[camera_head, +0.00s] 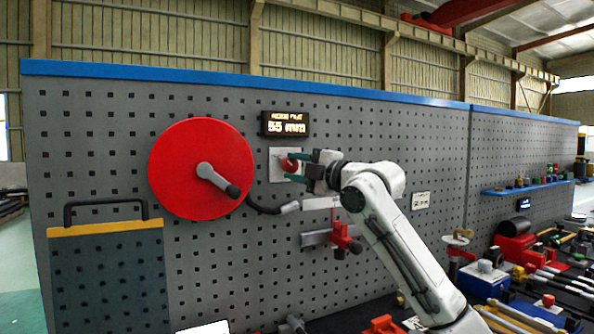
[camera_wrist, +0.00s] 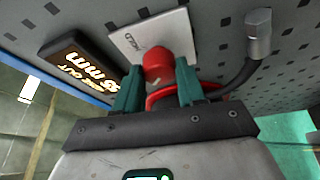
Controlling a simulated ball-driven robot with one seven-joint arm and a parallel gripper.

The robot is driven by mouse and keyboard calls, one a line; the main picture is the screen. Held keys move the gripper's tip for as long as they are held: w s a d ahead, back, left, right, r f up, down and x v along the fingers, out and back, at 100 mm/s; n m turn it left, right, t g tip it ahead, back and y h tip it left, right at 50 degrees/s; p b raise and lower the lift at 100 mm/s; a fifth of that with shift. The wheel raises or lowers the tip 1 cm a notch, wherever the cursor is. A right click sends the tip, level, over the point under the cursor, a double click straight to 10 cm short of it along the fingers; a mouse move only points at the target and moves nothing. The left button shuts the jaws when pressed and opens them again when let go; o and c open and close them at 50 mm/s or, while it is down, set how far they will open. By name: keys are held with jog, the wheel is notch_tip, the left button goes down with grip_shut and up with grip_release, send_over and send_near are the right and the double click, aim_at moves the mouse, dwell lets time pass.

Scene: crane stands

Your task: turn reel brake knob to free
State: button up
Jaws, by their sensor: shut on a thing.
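The red brake knob (camera_head: 288,164) sits on a pale square plate (camera_head: 275,176) on the pegboard, right of the large red reel (camera_head: 180,150) with its crank handle. In the wrist view the knob (camera_wrist: 156,62) is round with a small pale mark, and its plate (camera_wrist: 176,32) bears small lettering that seems to read HOLD. My gripper (camera_head: 296,167) reaches the knob from the right. In the wrist view my gripper (camera_wrist: 158,84) has its teal fingers shut on the knob, one each side. The fingers hide part of the knob's sides.
A lit display (camera_head: 285,123) hangs just above the plate. A dark hose with a grey end (camera_head: 290,207) curves below it. A red clamp (camera_head: 342,238) is mounted lower right. A blue shelf (camera_head: 525,188) and a cluttered bench lie farther right.

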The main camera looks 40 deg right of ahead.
jog(key=shift+a, duration=0.1)
dwell(0.3)
jog(key=o, duration=1)
jog(key=shift+o, duration=0.2)
jog(key=s+d+b, duration=0.1)
jog(key=s, duration=0.9)
jog(key=shift+s+f, duration=0.3)
jog(key=shift+f, duration=0.15)
jog(key=shift+d, duration=0.15)
